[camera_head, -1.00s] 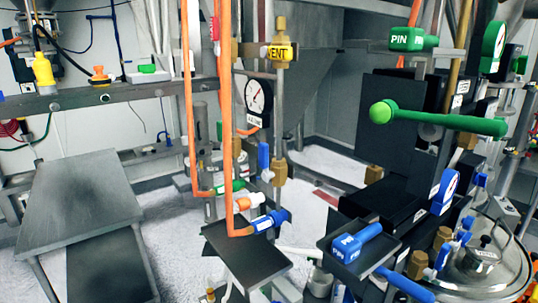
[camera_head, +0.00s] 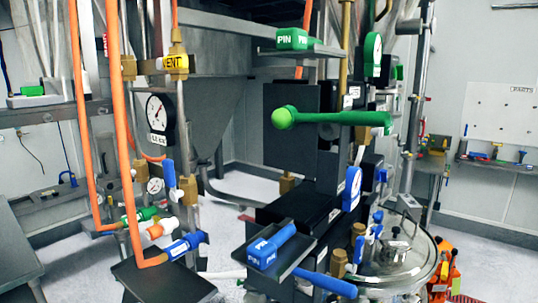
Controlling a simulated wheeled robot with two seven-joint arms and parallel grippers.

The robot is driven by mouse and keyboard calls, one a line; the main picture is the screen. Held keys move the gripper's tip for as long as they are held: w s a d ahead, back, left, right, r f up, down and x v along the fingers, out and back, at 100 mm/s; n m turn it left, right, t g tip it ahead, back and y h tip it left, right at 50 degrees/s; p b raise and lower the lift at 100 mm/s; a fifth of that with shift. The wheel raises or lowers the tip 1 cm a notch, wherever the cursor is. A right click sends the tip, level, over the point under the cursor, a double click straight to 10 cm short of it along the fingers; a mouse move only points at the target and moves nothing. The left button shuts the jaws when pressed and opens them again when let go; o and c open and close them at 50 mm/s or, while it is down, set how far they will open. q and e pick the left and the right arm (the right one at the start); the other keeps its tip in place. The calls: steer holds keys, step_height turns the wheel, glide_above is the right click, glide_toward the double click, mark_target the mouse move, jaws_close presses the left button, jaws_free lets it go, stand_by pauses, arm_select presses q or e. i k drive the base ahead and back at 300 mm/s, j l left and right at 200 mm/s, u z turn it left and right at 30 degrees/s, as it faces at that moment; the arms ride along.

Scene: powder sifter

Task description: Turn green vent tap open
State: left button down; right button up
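A yellow tag reading VENT (camera_head: 174,64) sits at a brass fitting on an upright pipe at upper left. A blue lever (camera_head: 169,174) is lower on that pipework. A long green handle with a ball end (camera_head: 330,117) lies roughly level at the centre right. A small green part (camera_head: 398,73) shows beside the green gauge (camera_head: 373,54). I cannot tell which green part is the vent tap, or its open or shut state. Neither of my grippers is in view.
Orange hoses (camera_head: 126,150) run down at the left to green, white and blue couplings (camera_head: 185,246). A green PIN block (camera_head: 293,39) and a blue PIN block (camera_head: 271,246) sit on dark shelves. A round metal lid (camera_head: 405,262) is at lower right.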

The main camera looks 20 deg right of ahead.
mark_target(382, 131)
steer(key=z, duration=1.2)
